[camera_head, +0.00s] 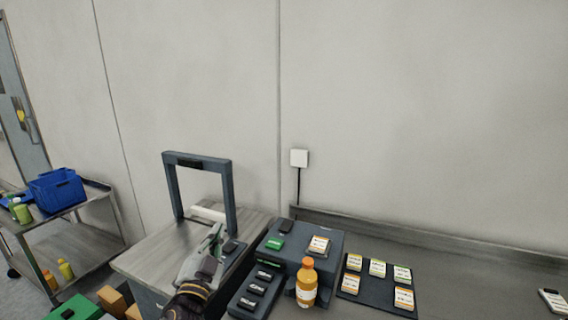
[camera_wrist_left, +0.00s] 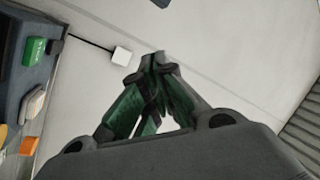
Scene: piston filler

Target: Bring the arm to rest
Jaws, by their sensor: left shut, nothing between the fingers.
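My left gripper (camera_head: 216,240) is over the metal worktop, in front of the dark grey frame, and points up and away from me. In the left wrist view its two fingers (camera_wrist_left: 158,62) meet at the tips, with nothing held between them. The dark machine block (camera_head: 327,246) with a green button and a card on top stands just right of the gripper. It shows at the left edge of the left wrist view too. My right gripper shows in neither view.
The dark grey frame (camera_head: 231,190) stands upright behind the gripper. An orange bottle (camera_head: 307,284) stands before the block. A dark tray of cards (camera_head: 349,284) lies to its right. A cart (camera_head: 82,243) with a blue bin (camera_head: 57,190) is at left. The right counter is mostly clear.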

